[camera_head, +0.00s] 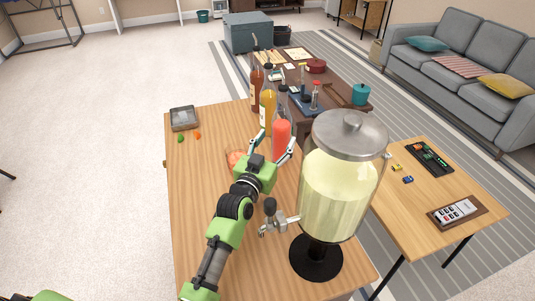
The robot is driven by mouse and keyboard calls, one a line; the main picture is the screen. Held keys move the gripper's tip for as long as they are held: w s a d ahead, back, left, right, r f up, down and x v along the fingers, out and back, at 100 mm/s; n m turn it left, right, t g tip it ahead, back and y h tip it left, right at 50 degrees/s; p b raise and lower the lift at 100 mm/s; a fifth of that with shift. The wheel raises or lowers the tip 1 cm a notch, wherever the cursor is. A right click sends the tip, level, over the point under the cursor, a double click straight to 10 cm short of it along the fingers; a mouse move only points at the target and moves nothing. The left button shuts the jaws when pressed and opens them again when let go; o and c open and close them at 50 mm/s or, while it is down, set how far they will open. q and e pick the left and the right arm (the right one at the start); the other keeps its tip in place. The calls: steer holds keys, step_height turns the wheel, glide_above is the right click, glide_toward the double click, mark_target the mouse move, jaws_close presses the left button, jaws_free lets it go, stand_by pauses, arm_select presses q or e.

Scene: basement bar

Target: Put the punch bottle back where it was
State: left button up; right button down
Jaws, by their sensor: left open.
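Three bottles with dark pourer tops stand in a row on the wooden bar top (200,190). The nearest holds red liquid and looks like the punch bottle (281,137); it is upright. Behind it are a yellow-orange bottle (267,112) and a dark reddish-brown bottle (256,92). My left gripper (276,141) is open, its fingers spread to either side of the red bottle's lower part. I cannot tell whether they touch the glass. The gripper body hides the bottle's base. My right gripper is not in view.
A large glass dispenser (337,195) of pale yellow drink, with its tap to the left, stands close right of my left arm. A grey tray (184,118) and small green and orange pieces lie at the far left. The bar top's left side is mostly clear.

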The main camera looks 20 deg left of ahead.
arm_select(q)
steer(key=s, duration=0.7)
steer(key=shift+a, duration=0.4)
steer(key=shift+r, duration=0.1)
